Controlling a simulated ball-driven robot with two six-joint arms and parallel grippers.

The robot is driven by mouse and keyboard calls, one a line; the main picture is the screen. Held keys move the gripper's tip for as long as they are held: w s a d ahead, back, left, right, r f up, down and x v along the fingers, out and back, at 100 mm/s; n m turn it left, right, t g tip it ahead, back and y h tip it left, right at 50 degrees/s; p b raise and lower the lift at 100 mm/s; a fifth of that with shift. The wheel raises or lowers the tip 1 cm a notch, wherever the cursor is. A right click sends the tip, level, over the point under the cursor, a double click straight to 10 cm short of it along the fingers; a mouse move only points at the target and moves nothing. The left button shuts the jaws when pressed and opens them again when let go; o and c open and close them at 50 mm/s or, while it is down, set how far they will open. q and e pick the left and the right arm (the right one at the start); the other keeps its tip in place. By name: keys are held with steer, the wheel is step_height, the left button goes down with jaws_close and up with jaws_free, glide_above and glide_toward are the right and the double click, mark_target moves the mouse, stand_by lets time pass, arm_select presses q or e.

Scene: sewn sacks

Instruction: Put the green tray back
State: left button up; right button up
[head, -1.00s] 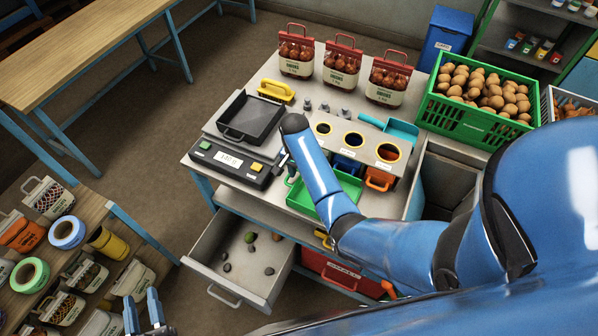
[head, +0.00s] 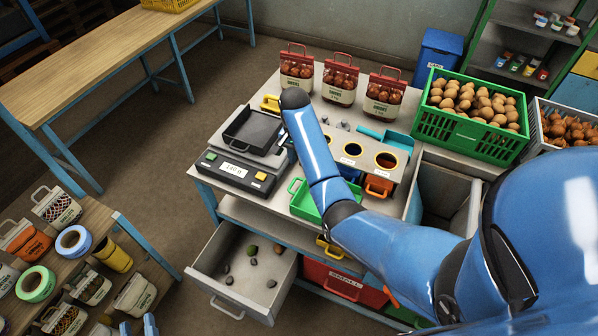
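The green tray (head: 304,207) lies at the front edge of the worktable, below the panel with round holes. Its left handle shows, and my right forearm covers much of its right part. My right arm reaches across it from the right, with the wrist over the table beside the scale. The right gripper is almost wholly hidden behind that arm, so its fingers and any hold on the tray cannot be made out. My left gripper (head: 138,327) shows only as two blue fingertips at the bottom edge, apart with nothing visible between them.
A scale with a black pan (head: 252,131) stands left of the tray. An open drawer (head: 215,262) with several dark lumps juts out below. Orange and blue bins sit under the hole panel (head: 352,150). A green crate (head: 466,130) of potatoes stands right, three red-topped sacks behind.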

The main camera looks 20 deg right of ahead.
steer(key=s+f+n+t, duration=0.1)
steer(key=s+f+t, duration=0.1)
steer(key=f, duration=0.1)
steer(key=s+a+f+n+t, duration=0.1)
steer(key=s+f+t, duration=0.1)
steer(key=f, duration=0.2)
steer(key=s+f+n+t, duration=0.1)
steer(key=f+t, duration=0.1)
steer(key=f, duration=0.1)
steer(key=shift+s+a+f, duration=0.25)
steer(key=shift+s, duration=0.15)
steer(key=s+t, duration=0.1)
steer(key=s+n+t, duration=0.1)
steer(key=s, duration=0.1)
steer(key=s+t, duration=0.1)
steer(key=shift+s+a+n, duration=0.2)
steer(key=shift+a+n, duration=0.15)
steer(key=shift+n, duration=0.05)
steer(key=s+a+r+n+t, duration=0.1)
steer(key=s+r+t, duration=0.3)
steer(key=s+r, duration=0.5)
steer(key=s+a+r+n+t, duration=0.1)
steer(key=s+r+n+t, duration=0.3)
steer(key=s+r, duration=0.4)
steer(key=s+t, duration=0.1)
steer(key=s, duration=0.4)
steer(key=shift+s+r+y, duration=0.3)
steer(key=shift+r, duration=0.1)
steer(key=shift+s, duration=0.1)
